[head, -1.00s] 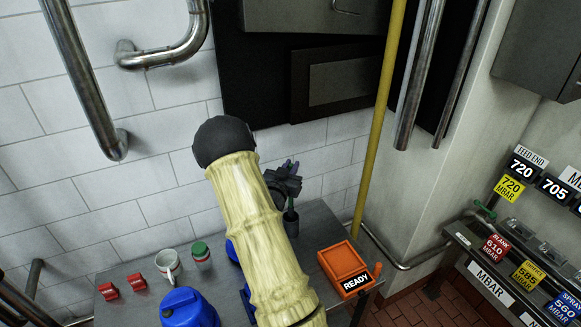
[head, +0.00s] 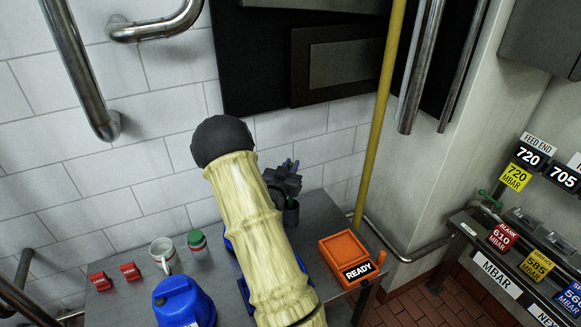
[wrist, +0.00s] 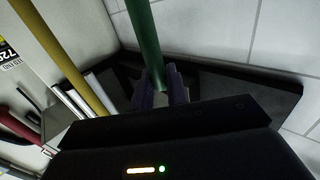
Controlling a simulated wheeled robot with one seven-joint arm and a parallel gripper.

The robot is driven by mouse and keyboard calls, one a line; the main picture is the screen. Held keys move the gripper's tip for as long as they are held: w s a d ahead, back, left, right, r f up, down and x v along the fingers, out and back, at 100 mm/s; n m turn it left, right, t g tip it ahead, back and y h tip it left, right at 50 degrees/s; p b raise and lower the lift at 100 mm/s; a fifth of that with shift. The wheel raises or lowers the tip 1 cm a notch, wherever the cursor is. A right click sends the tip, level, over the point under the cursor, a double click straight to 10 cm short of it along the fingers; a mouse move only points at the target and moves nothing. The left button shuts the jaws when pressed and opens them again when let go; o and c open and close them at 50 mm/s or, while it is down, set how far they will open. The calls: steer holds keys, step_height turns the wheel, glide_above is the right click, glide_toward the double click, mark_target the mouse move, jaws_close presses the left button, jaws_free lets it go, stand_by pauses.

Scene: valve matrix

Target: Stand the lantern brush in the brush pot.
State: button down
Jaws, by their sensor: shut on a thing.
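My gripper (head: 290,167) is behind my pale arm in the head view, above the back of the grey table. In the wrist view, its two purple-grey fingers (wrist: 164,86) are shut on a green handle, which I take as the lantern brush (wrist: 143,38). The handle runs from between the fingers to the top edge of the picture. The brush's head is not visible. A dark cylindrical pot, likely the brush pot (head: 291,214), stands on the table just below my gripper. I cannot tell whether the brush touches or enters it.
On the table (head: 312,218) are an orange tray (head: 340,243) marked READY, a blue container (head: 183,303), a white mug (head: 162,252), a green-lidded jar (head: 197,243) and two red blocks (head: 130,271). A yellow pole (head: 378,120) rises behind the table's right side.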

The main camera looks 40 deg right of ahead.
steer(key=c, duration=1.3)
jaws_free()
steer(key=shift+a, duration=0.1)
steer(key=b+v, duration=0.5)
steer(key=v, duration=1.2)
steer(key=shift+a+f, duration=0.1)
steer(key=shift+a, duration=0.05)
